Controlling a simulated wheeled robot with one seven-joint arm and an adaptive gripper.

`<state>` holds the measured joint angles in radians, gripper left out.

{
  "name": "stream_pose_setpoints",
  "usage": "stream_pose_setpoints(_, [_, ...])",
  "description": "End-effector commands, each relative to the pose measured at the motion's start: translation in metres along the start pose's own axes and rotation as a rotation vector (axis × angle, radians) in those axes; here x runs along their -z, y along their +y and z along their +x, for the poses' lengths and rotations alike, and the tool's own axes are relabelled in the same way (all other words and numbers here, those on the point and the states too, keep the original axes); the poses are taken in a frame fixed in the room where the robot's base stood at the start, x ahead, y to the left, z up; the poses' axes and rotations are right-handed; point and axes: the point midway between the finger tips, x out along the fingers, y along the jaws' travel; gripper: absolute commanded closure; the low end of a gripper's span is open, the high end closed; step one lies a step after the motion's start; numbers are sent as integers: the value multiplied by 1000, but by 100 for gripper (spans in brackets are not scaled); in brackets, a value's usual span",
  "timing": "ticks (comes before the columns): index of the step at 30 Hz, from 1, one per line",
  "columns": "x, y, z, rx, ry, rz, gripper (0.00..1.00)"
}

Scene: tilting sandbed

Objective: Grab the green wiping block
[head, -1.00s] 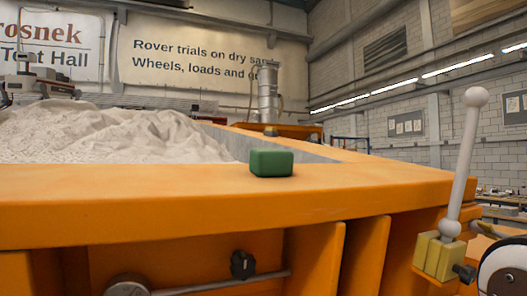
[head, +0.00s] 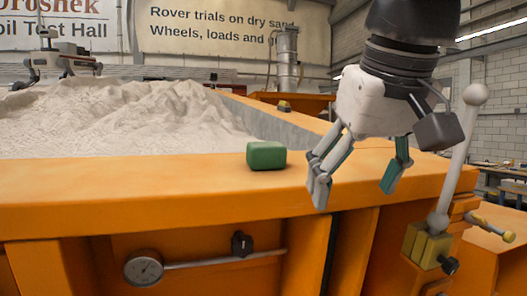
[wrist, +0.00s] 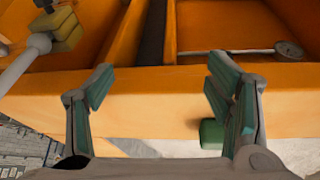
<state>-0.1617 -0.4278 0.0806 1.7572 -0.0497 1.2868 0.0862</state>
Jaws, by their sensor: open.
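The green wiping block (head: 266,155) rests on the flat orange rim (head: 130,195) of the sandbed in the head view. My gripper (head: 355,190) is open and empty, to the right of the block and apart from it, with its fingers pointing down. In the wrist view the block (wrist: 211,134) shows at the lower middle, partly hidden behind the right-hand finger of my gripper (wrist: 160,85). The block is not between the fingers.
A white lever with a ball top (head: 461,150) stands on a yellow block just right of my gripper. Pale sand (head: 120,115) fills the bed behind the rim. A dial gauge (head: 143,268) sits on the front below. The rim left of the block is clear.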

Motion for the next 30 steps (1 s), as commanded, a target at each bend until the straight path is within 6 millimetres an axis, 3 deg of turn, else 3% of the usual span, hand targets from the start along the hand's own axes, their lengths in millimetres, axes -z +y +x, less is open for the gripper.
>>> stream_pose_setpoints(3, [39, -21, -30, 20, 14, -33, 27])
stream_pose_setpoints(9, [86, -54, -78, 60, 31, -72, 27])
stream_pose_setpoints(17, [111, -76, -111, 97, 42, -92, 27])
stream_pose_setpoints(23, [114, -80, -102, 101, 41, -93, 27])
stream_pose_setpoints(30, [115, -84, -56, 100, 41, -93, 27])
